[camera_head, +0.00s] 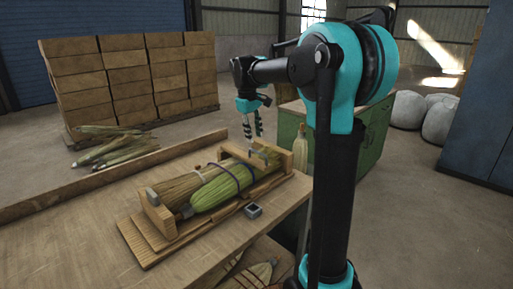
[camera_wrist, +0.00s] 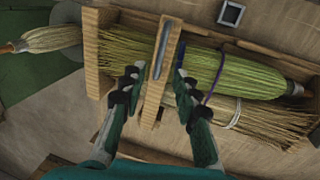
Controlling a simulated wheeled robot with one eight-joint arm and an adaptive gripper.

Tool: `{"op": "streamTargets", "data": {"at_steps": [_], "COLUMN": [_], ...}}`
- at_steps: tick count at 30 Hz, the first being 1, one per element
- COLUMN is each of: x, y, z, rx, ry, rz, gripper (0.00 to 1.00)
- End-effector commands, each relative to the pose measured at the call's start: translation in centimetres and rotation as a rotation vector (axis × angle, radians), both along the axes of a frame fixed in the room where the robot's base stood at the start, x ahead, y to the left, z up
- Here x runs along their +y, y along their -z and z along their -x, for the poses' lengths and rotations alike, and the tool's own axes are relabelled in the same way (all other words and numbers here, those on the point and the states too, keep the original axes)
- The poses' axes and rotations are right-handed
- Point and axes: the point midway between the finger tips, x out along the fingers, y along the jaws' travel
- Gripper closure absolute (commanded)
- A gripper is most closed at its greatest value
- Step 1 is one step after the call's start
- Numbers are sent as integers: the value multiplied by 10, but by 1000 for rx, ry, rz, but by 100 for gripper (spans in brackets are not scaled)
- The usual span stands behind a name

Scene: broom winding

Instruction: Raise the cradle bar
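The wooden cradle (camera_head: 158,220) lies on the workbench and holds green and straw-coloured broom heads (camera_head: 222,187). In the wrist view, a narrow wooden bar (camera_wrist: 153,104) with a grey metal strip crosses over the broom bristles near the cradle's end board (camera_wrist: 92,60). My gripper (camera_wrist: 157,84) is open, with one finger on each side of this bar and gaps visible between. In the head view, my gripper (camera_head: 253,136) points down over the far right end of the cradle. The bar's exact height against the fingertips is unclear.
A small square metal piece (camera_head: 253,211) lies on the bench beside the cradle. A green cabinet (camera_head: 371,148) with a broom (camera_head: 300,150) by it stands behind. Stacked boxes (camera_head: 130,80) and loose broomcorn (camera_head: 110,147) are at the back left. The bench's left part is clear.

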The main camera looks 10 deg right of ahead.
Motion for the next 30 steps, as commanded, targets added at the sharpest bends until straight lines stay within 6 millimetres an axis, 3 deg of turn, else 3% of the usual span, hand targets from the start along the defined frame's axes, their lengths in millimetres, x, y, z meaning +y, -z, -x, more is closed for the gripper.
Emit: {"op": "streamTargets", "data": {"at_steps": [3, 10, 23, 30], "x": [-4, -9, -10, -10], "y": [23, 53, 64, 63], "z": [-3, -6, -7, -7], "rx": [0, 0, 0, 0], "ry": [2, 1, 1, 1], "rz": [0, 0, 0, 0], "gripper": [69, 69, 69, 96]}}
